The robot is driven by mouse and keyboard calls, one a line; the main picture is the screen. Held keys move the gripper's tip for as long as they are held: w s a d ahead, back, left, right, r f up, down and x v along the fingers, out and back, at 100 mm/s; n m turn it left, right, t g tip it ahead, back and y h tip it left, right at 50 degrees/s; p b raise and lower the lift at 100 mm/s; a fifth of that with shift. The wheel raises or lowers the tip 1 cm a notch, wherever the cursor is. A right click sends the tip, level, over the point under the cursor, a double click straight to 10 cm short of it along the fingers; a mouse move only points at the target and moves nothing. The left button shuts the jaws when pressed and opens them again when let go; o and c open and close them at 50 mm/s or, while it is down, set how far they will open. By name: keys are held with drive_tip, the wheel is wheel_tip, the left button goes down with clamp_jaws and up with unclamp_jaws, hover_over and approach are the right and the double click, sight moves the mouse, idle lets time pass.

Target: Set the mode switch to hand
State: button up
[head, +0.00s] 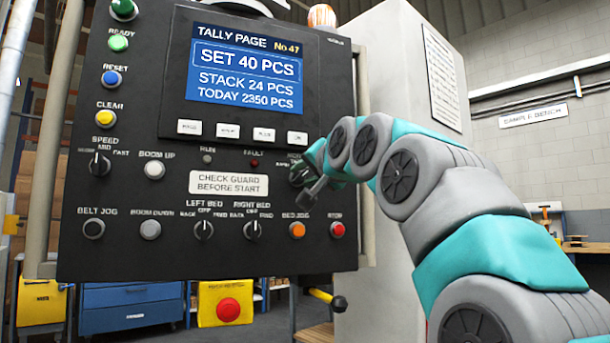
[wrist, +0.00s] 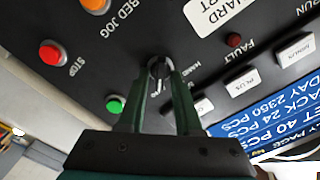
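The mode switch is a dark round rotary knob (wrist: 159,67) on the black control panel (head: 130,185). In the wrist view it sits between my fingertips, with a pale mark on its lower side. A small label beside it is partly hidden by a finger, so I cannot tell which setting it points to. My gripper (wrist: 161,80) is at the knob with its two green fingers apart, one on each side. I cannot see firm contact. In the head view my gripper (head: 308,186) covers part of the knob at the panel's right side.
A red stop button (head: 337,229) and an orange bed jog button (head: 297,230) lie just below. A green button (wrist: 115,105) is close to my fingers in the wrist view. The fault lamp (wrist: 235,40) and several white keys are nearby. A grey cabinet (head: 400,60) stands behind.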

clamp_jaws()
drive_tip(key=shift+n, duration=0.4)
drive_tip(key=n, duration=0.4)
drive_tip(key=shift+a, duration=0.1)
drive_tip(key=n, duration=0.4)
drive_tip(key=shift+a, duration=0.1)
drive_tip(key=n+b, duration=0.1)
drive_tip(key=n, duration=0.3)
drive_tip(key=shift+s+a+n, duration=0.1)
drive_tip(key=shift+n, duration=0.2)
drive_tip(key=shift+f+n+b, duration=0.1)
drive_tip(key=shift+n+b, duration=0.6)
drive_tip(key=shift+n, duration=1.6)
drive_tip(key=shift+a, duration=0.1)
